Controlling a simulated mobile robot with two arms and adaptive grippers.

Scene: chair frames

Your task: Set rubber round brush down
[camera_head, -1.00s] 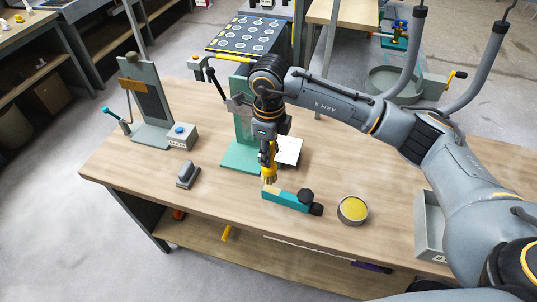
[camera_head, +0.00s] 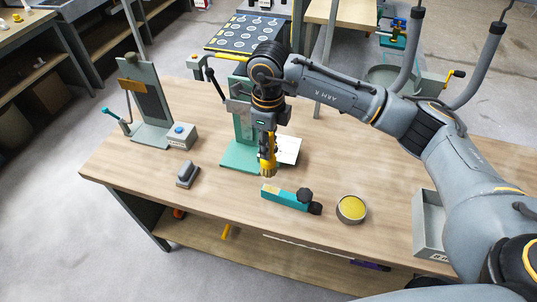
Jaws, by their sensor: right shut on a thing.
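My right gripper (camera_head: 268,150) points down over the workbench (camera_head: 230,200), in front of the green press-like stand (camera_head: 241,160). It is shut on a small yellow piece (camera_head: 267,170), which looks like the round brush. The piece appears upright, with its lower end behind the teal block's left end in the picture. I cannot tell whether it touches the bench. The fingers hide its upper part. My left gripper is not in view.
A teal block with black knobs (camera_head: 286,198) lies just in front of the gripper. A round tin with a yellow top (camera_head: 351,208) is to its right. A grey block (camera_head: 187,174) lies left. A grey tray (camera_head: 427,235) stands at the right. The bench's front left is clear.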

